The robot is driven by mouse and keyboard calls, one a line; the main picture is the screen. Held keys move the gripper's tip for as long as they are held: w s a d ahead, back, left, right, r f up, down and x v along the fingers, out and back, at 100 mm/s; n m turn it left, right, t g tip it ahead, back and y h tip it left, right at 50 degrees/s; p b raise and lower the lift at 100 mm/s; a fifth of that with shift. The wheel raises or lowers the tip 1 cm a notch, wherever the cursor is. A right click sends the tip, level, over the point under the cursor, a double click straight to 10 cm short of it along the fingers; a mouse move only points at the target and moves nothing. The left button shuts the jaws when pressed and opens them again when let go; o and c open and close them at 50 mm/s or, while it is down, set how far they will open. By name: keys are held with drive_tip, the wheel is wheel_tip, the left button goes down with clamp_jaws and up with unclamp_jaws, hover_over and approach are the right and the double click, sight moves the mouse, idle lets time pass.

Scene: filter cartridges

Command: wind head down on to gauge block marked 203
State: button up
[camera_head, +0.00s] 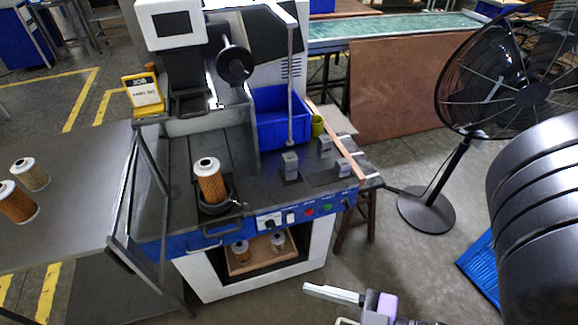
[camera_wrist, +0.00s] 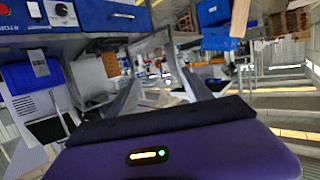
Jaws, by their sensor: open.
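The machine's head (camera_head: 185,75) stands above the bench, with a black handwheel (camera_head: 235,64) on its right side. Three grey gauge blocks stand on the right of the bench top: one in front (camera_head: 290,166), one behind (camera_head: 325,146) and one near the right edge (camera_head: 343,168). Their markings are too small to read. An orange filter cartridge (camera_head: 209,181) with a white top stands upright in a dark round holder below the head. My gripper (camera_head: 322,306) is open and empty, low in front of the bench; its fingers also show in the wrist view (camera_wrist: 158,78).
A blue bin (camera_head: 282,115) sits behind the blocks, beside a thin upright post (camera_head: 290,90). A yellow job card (camera_head: 144,92) stands left of the head. More cartridges stand on the left table (camera_head: 75,215) and the lower shelf. A black fan (camera_head: 430,207) stands right.

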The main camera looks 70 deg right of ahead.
drive_tip(key=shift+c, duration=0.7)
drive_tip(key=w+d+r+t+h, duration=0.2)
drive_tip(key=w+d+r, duration=0.1)
drive_tip(key=w, duration=0.6)
drive_tip(key=n+g+h+p, duration=0.25)
drive_tip(key=n+h, duration=1.25)
drive_tip(key=n, duration=1.2)
approach(238, 73)
drive_tip(key=d, duration=0.1)
drive_tip(key=shift+t, duration=0.35)
drive_tip(key=shift+p+x, duration=1.05)
drive_tip(key=shift+x, duration=3.15)
